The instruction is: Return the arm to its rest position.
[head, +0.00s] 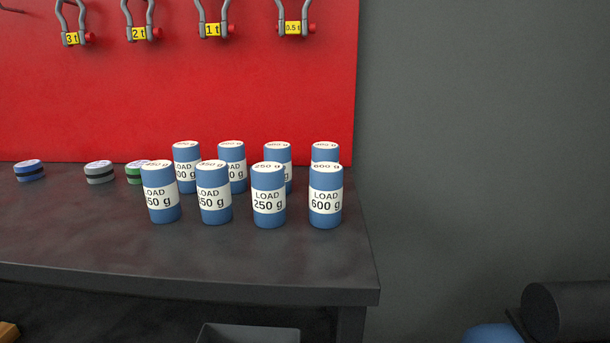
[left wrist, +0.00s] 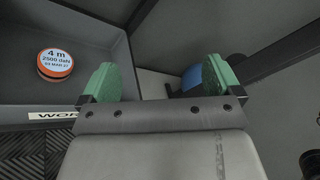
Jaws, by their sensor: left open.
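My left gripper (left wrist: 160,80) shows in the left wrist view, with its two green finger pads wide apart. Nothing is between the pads. The left pad overlaps the edge of a grey tray (left wrist: 95,22) in the picture, and I cannot tell how near they are. The left arm is not clearly visible in the head view. My right gripper is in neither view.
In the head view, blue load cylinders (head: 269,196) stand in two rows on a dark bench (head: 100,235), near its right edge. Shackles (head: 213,20) hang on a red board (head: 180,90). An orange-rimmed disc (left wrist: 55,63) lies in the tray.

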